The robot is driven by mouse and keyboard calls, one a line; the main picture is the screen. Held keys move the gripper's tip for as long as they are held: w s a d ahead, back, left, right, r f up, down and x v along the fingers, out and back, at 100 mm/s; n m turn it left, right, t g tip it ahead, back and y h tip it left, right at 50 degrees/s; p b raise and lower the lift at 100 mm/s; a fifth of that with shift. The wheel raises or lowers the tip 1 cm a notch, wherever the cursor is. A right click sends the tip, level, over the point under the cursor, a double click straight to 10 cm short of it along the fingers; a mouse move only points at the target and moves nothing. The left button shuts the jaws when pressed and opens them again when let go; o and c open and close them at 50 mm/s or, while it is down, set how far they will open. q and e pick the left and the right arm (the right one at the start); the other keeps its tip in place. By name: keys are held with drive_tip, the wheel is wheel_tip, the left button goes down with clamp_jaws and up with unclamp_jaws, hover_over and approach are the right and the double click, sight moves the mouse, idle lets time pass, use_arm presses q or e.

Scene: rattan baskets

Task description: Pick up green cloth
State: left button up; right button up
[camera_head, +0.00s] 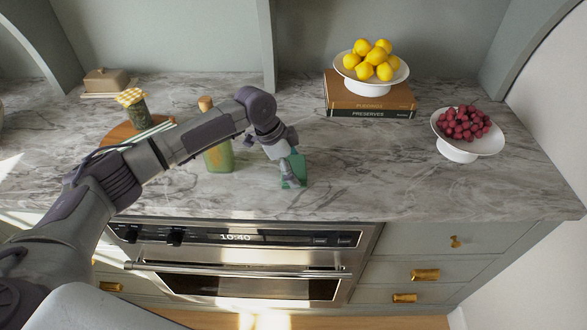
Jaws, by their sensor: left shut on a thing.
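The green cloth (299,168) is on the marble counter, right of the middle of the oven and back from the counter's front edge. My left gripper (290,177) reaches down over it from the left and is shut on it. The gripper hides part of the cloth, and I cannot tell whether the cloth is clear of the counter. My right gripper is not in view.
A green bottle (218,157) stands just left of the gripper, partly behind my arm. A jar (134,106) stands at the left. A lemon stand (371,88) sits on books (370,112); a bowl of red fruit (459,149) is at right. The counter right of the cloth is clear.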

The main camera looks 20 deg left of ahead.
sight(303, 167)
use_arm(q)
drive_tip(key=shift+r, duration=0.1)
drive_tip(key=shift+r, duration=0.25)
drive_tip(key=r, duration=0.1)
drive_tip(key=r+b, duration=0.1)
drive_tip(key=r, duration=0.1)
drive_tip(key=shift+d+r, duration=0.3)
drive_tip(key=shift+d, duration=0.1)
drive_tip(key=s+d+r+b, duration=0.2)
drive_tip(key=d+r, duration=0.4)
drive_tip(key=d, duration=0.4)
drive_tip(key=shift+s+d+r, duration=0.25)
drive_tip(key=shift+d+r, duration=0.05)
drive_tip(key=shift+r, duration=0.05)
